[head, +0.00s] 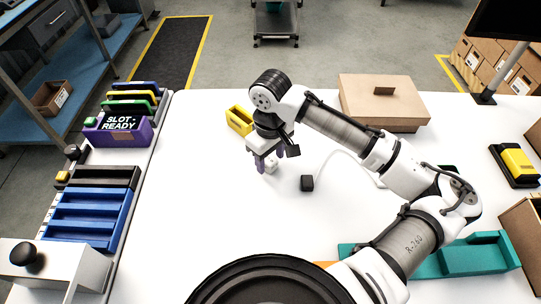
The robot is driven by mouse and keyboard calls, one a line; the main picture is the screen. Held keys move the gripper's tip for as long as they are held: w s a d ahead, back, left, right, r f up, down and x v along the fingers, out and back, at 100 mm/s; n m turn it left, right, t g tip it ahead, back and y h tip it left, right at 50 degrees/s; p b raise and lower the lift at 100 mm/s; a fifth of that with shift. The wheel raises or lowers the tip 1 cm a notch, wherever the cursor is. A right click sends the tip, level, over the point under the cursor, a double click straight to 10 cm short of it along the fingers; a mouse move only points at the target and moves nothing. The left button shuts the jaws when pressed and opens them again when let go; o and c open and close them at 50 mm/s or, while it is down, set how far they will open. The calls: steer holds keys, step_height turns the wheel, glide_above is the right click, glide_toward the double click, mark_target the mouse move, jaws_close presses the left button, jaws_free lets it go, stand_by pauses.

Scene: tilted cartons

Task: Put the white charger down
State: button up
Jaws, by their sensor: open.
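My gripper (267,166) points down over the white table, left of the middle, with its purple fingers apart. A small white block (272,168), which looks like the white charger, is at the fingertips, close to the right finger. It is low, at or near the tabletop; I cannot tell whether it touches a finger. The fingers and wrist hide part of it.
A black block (307,183) with a white cable lies just right. A yellow bin (239,120) and a cardboard box (384,103) stand behind. A purple "SLOT-READY" holder (118,128) and blue tray (88,217) are left, a teal tray (470,258) right. Table left of my gripper is clear.

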mark_target(271, 161)
step_height(271, 161, up, 12)
steer(key=b, duration=0.1)
steer(key=shift+r+b, duration=0.2)
steer(key=shift+b, duration=0.2)
steer(key=shift+s+f, duration=0.1)
stand_by(0.5)
